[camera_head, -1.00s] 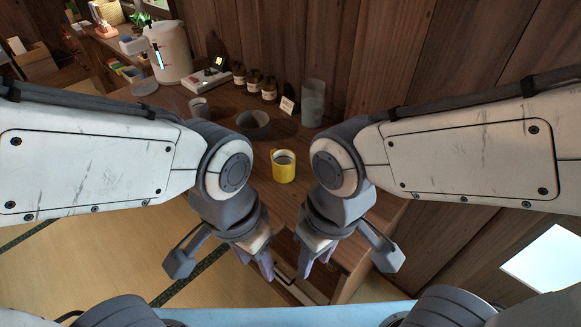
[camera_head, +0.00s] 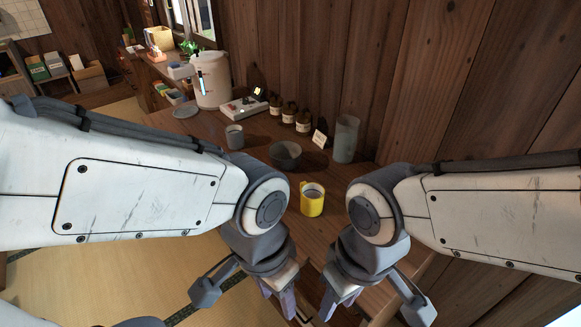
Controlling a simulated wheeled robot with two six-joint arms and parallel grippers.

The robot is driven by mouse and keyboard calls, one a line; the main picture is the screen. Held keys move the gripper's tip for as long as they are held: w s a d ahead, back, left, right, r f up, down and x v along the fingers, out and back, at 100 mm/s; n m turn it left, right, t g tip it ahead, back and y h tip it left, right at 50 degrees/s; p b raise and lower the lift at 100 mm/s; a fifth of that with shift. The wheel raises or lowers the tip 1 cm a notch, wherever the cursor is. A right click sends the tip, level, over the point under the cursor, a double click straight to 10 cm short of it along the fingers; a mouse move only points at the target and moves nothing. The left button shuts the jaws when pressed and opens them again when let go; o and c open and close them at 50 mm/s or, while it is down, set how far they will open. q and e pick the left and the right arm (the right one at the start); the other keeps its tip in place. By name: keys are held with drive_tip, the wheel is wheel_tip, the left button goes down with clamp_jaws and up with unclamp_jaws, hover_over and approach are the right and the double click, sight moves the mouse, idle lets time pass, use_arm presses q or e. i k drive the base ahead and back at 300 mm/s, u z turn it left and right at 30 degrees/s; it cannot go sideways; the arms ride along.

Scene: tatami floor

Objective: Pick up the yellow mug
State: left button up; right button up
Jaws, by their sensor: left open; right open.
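The yellow mug (camera_head: 312,202) stands upright on the wooden table (camera_head: 215,131), between my two arms in the picture. Its handle points up and to the left. My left gripper (camera_head: 279,301) is open and empty, lower in the picture than the mug and to its left. My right gripper (camera_head: 334,301) is open and empty, lower than the mug and slightly to its right. Neither gripper touches the mug. The lower parts of both grippers are near the table's front edge in the picture.
A dark bowl (camera_head: 285,155) and a grey cup (camera_head: 235,137) stand behind the mug. A tall grey cylinder (camera_head: 346,139), a small card (camera_head: 320,139) and several brown bottles (camera_head: 288,114) line the wall side. A large pale container (camera_head: 211,80) stands at the far end.

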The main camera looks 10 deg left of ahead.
sight(312, 194)
drive_tip(key=u, duration=1.55)
drive_tip(key=i, duration=1.45)
drive_tip(key=z, duration=3)
